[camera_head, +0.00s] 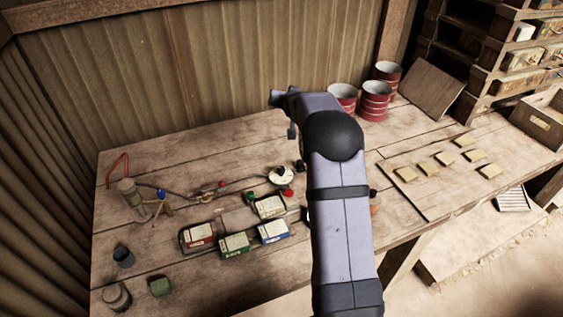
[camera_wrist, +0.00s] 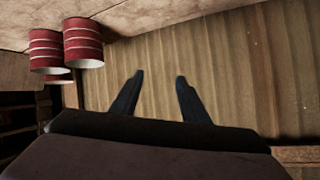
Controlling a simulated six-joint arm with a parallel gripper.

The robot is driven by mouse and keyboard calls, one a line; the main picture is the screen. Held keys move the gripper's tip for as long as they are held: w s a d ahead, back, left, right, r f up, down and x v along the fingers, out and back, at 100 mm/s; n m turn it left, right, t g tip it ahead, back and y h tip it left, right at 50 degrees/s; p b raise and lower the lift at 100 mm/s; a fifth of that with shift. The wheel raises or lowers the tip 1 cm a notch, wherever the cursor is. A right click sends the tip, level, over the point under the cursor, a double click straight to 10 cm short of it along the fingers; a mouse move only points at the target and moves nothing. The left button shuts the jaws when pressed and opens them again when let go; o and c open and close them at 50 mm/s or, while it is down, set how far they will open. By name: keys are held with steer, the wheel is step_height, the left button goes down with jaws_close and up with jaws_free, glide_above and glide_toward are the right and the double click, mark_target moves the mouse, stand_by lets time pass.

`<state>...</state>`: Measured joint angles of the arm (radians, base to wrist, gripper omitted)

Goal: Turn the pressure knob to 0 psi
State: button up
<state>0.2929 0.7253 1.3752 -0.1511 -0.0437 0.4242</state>
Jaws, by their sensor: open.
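A round white-faced gauge (camera_head: 281,175) stands on the bench just left of my arm in the head view. A hose runs left from it past a small red knob (camera_head: 221,184) to a blue knob (camera_head: 160,194) beside a cylinder (camera_head: 129,190). Which part is the pressure knob, and its setting, are too small to tell. My gripper (camera_wrist: 159,76) is open and empty in the wrist view, its dark fingers apart in front of the corrugated wall. In the head view my arm hides most of the gripper. No knob shows in the wrist view.
Red cans (camera_head: 376,102) stand at the back of the bench (camera_head: 240,140), right of my arm. Red, green and blue boxes (camera_head: 234,245) lie in front of the gauge. Several small tiles (camera_head: 443,159) lie on a board at right. The back-left bench is mostly clear.

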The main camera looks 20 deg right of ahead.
steer(key=s+a+f+g+y, duration=0.1)
steer(key=s+a+f+g, duration=0.1)
steer(key=s+f+g, duration=0.5)
steer(key=n+y, duration=0.2)
steer(key=n, duration=0.3)
glide_toward(281, 168)
steer(key=shift+w+f+n+g, duration=0.3)
steer(key=shift+w+n, duration=0.1)
steer(key=shift+w, duration=0.05)
steer(key=shift+f, duration=0.1)
steer(key=shift+p+x, duration=1.5)
steer(key=shift+x, duration=2.05)
steer(key=shift+w, duration=0.15)
jaws_close()
